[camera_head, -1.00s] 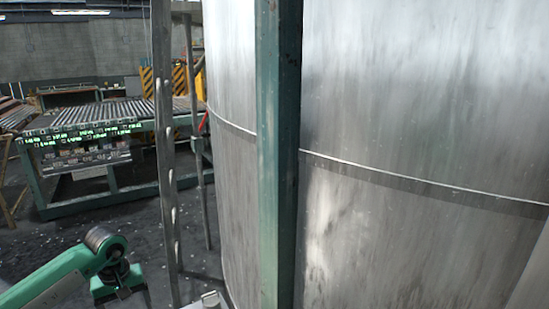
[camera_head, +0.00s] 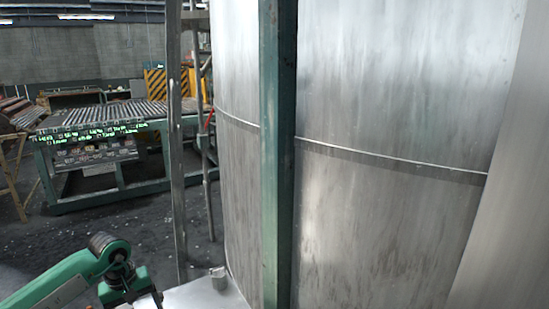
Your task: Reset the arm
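My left arm (camera_head: 75,275) comes in from the lower left, green with a dark grey joint. Only its links show, and its gripper is cut off below the bottom edge. My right arm and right gripper are out of the picture. No glass tubing can be made out.
A large metal cylinder (camera_head: 390,220) with a green upright post (camera_head: 279,150) fills the middle and right, close by. A metal ladder-like frame (camera_head: 176,150) stands left of it. A green roller table (camera_head: 110,125) stands further back. Dark floor (camera_head: 110,220) lies open between.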

